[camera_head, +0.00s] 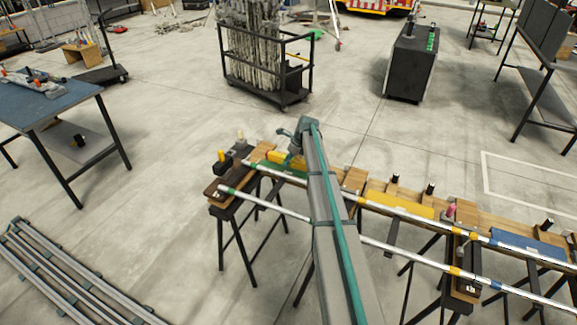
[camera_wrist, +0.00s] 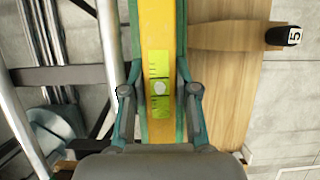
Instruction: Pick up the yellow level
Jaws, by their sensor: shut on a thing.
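The yellow level (camera_wrist: 159,30) runs lengthwise up the middle of the wrist view, with a bright yellow-green vial window (camera_wrist: 160,85) on its face. My gripper (camera_wrist: 158,78) has one finger on each side of the level and is shut on it. In the head view the yellow level (camera_head: 283,157) shows at the left part of the long wooden bench, partly hidden by my gripper (camera_head: 297,143) and arm. I cannot tell whether the level touches the wood or is clear of it.
The wooden bench top (camera_wrist: 228,70) lies beside the level, with a black piece marked 5 (camera_wrist: 284,36) on it. Long metal pipes (camera_head: 395,212) run along the bench. A yellow panel (camera_head: 405,204) and a blue panel (camera_head: 527,244) lie further right. A black cart (camera_head: 268,95) stands behind.

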